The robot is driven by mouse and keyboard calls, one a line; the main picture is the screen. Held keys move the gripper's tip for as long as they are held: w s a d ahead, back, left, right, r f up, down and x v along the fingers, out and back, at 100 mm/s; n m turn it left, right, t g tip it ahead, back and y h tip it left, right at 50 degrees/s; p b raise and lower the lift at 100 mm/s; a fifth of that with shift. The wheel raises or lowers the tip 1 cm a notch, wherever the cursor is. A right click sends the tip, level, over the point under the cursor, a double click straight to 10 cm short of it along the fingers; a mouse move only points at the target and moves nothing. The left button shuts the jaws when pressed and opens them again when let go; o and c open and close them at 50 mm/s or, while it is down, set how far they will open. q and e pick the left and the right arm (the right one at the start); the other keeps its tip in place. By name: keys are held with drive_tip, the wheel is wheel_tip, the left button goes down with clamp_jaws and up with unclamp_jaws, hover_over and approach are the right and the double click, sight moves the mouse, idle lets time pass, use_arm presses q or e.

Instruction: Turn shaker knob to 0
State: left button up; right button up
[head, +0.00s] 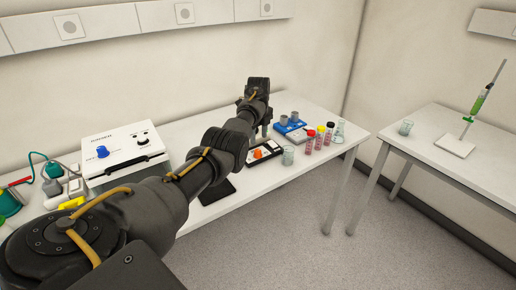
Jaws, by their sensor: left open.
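A white box (126,160) with a blue knob (102,152) and a small black knob (142,140) stands on the left part of the long table; its lettering is too small to read. A low black-and-white device (264,155) with an orange knob (258,154) lies further right. I cannot tell for certain which is the shaker, nor read any knob's setting. My left gripper (265,134) is open and points down just above the far side of the black-and-white device, partly hidden by my own arm. My right gripper is not in view.
A blue rack (290,127) with grey cups, a beaker (288,156), capped red sample tubes (309,143) and a glass flask (339,131) stand close to the right of my gripper. A second table (430,145) holds a beaker (406,127) and a stand with a green-filled tube (477,105).

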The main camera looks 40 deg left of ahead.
sight(258, 150)
use_arm(q)
drive_tip(key=f, duration=0.6)
drive_tip(key=shift+s+a, duration=0.1)
drive_tip(key=shift+a, duration=0.15)
drive_tip(key=shift+f, duration=0.5)
drive_tip(key=c, duration=1)
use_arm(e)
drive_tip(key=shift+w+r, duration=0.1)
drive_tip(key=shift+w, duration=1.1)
